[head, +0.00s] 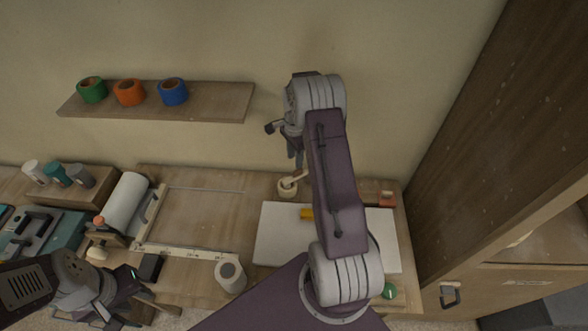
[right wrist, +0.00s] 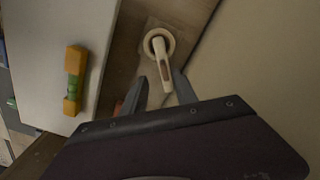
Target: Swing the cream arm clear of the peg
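A cream arm-like piece (right wrist: 160,62) with a brown patch reaches out from a round pale base (right wrist: 169,37) in the right wrist view. I take it for the cream arm; it also shows small in the head view (head: 292,181). My right gripper (right wrist: 161,90) is open, its two dark fingers apart on either side of the piece's free end; contact cannot be told. It also shows in the head view (head: 297,161), just above the piece. I cannot pick out a peg for certain. My left gripper (head: 150,305) is low at the left, its fingers unclear.
A white board (head: 276,232) with a yellow-green level (right wrist: 74,80) lies beside the base. A pale-edged frame (head: 185,252), paper roll (head: 127,203) and white roll (head: 230,276) are left. A tape shelf (head: 215,101) hangs behind; a wooden cabinet (head: 500,130) stands right.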

